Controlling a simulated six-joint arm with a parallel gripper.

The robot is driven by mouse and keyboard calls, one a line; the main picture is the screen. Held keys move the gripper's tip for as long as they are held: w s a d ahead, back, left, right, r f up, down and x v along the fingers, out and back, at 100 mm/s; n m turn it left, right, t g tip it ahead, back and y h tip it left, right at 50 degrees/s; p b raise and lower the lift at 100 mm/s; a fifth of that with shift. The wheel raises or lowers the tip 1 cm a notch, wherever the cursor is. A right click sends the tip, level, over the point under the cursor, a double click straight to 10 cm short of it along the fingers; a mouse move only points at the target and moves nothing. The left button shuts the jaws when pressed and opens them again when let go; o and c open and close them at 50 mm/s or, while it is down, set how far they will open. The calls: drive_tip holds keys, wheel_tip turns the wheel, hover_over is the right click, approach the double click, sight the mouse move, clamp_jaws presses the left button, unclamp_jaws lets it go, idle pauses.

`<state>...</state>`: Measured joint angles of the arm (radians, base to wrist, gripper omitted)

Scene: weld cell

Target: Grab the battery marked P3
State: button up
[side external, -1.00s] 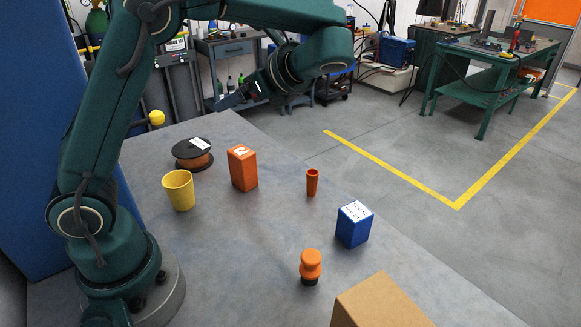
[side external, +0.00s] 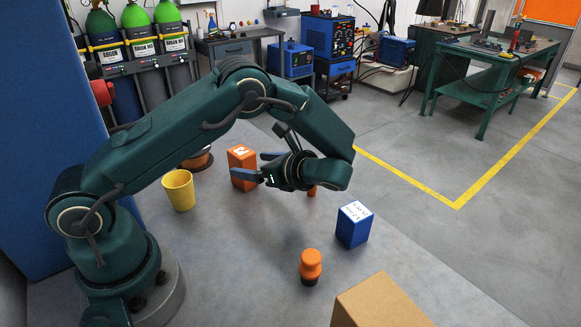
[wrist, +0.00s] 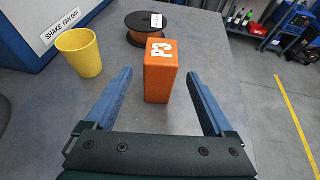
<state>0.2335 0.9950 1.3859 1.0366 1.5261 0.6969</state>
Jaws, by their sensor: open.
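The orange battery marked P3 (wrist: 160,78) stands upright on the grey table, its label on the top face in the wrist view. In the side view the battery (side external: 240,160) stands to the right of the yellow cup. My gripper (wrist: 155,90) is open, with one blue finger on each side of the battery's lower front in the wrist picture. In the side view my gripper (side external: 265,165) is low, close beside the battery's right side. I cannot tell whether a finger touches it. Nothing is held.
A yellow cup (side external: 179,190) and a wire spool (wrist: 158,27) stand near the battery. A blue box (side external: 353,228), an orange knob-like object (side external: 310,264) and a cardboard box (side external: 383,305) stand nearer the front. A small orange cup (side external: 312,191) is partly hidden by my wrist.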

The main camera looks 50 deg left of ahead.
sight(250, 164)
drive_tip(key=shift+x, duration=2.45)
clamp_jaws()
